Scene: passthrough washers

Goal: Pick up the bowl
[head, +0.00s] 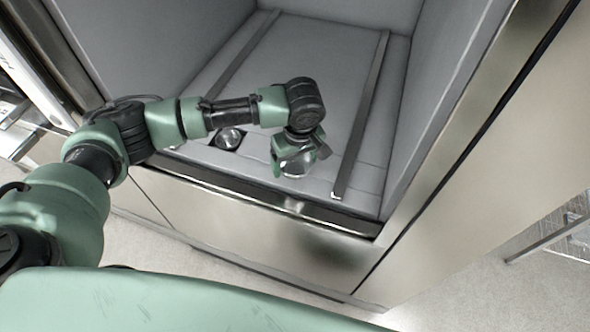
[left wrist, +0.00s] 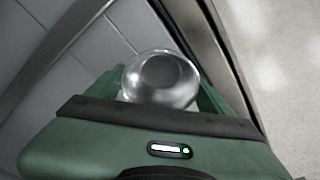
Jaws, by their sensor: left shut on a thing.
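The bowl (left wrist: 180,92) is shiny metal and round, and shows between the fingers of my left gripper in the left wrist view. My left gripper (head: 294,166) is shut on the bowl, just inside the front edge of the washer chamber in the head view. In the head view the bowl (head: 296,163) is partly covered by the gripper. I cannot tell whether it touches the chamber floor. My right gripper is not in view.
The washer chamber (head: 325,60) has grey walls and two dark rails (head: 362,115) along its floor. A round metal fitting (head: 229,138) sits in the floor left of my gripper. A metal front edge (head: 270,195) borders the opening. The floor between the rails is largely clear.

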